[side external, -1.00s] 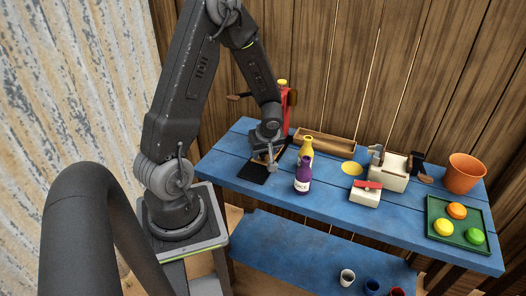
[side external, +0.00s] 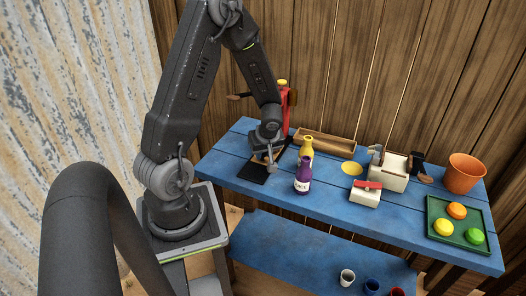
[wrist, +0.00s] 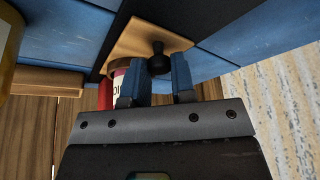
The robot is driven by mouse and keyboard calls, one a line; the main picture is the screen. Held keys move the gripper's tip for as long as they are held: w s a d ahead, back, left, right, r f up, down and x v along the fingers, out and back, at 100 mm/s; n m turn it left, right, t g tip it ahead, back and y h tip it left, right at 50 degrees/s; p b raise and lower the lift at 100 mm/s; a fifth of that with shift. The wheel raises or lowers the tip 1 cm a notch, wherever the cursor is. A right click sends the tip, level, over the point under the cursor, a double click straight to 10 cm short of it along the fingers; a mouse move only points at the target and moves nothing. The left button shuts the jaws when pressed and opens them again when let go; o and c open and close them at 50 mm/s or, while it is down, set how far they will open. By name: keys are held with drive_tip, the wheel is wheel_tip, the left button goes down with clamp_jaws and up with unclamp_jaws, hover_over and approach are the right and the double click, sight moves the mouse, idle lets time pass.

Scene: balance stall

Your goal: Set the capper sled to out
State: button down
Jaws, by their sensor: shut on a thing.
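The capper is a red press (side external: 285,104) with a side lever at the back left of the blue bench, partly behind my arm. Its sled is a tan wooden plate (wrist: 133,38) with a round black knob (wrist: 158,60), lying on a black track (side external: 252,173). My gripper (side external: 271,163) is low over the track. In the wrist view its two blue-grey fingers (wrist: 157,84) stand on either side of the knob's base, shut on the knob. The sled is mostly hidden by my gripper in the side view.
A yellow bottle (side external: 306,148) and a purple bottle (side external: 302,176) stand close to the right of my gripper. A wooden tray (side external: 330,145) lies behind them. A white box with a red top (side external: 366,193), a green tray (side external: 432,216) and an orange pot (side external: 466,174) are farther right.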

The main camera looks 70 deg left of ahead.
drive_tip(key=s+d, duration=0.6)
idle(0.4)
drive_tip(key=c, duration=1)
unclamp_jaws()
drive_tip(key=shift+d+r, duration=0.15)
drive_tip(key=shift+r, duration=0.4)
drive_tip(key=v, duration=1.2)
drive_tip(key=shift+d+r, duration=0.25)
drive_tip(key=shift+r, duration=0.05)
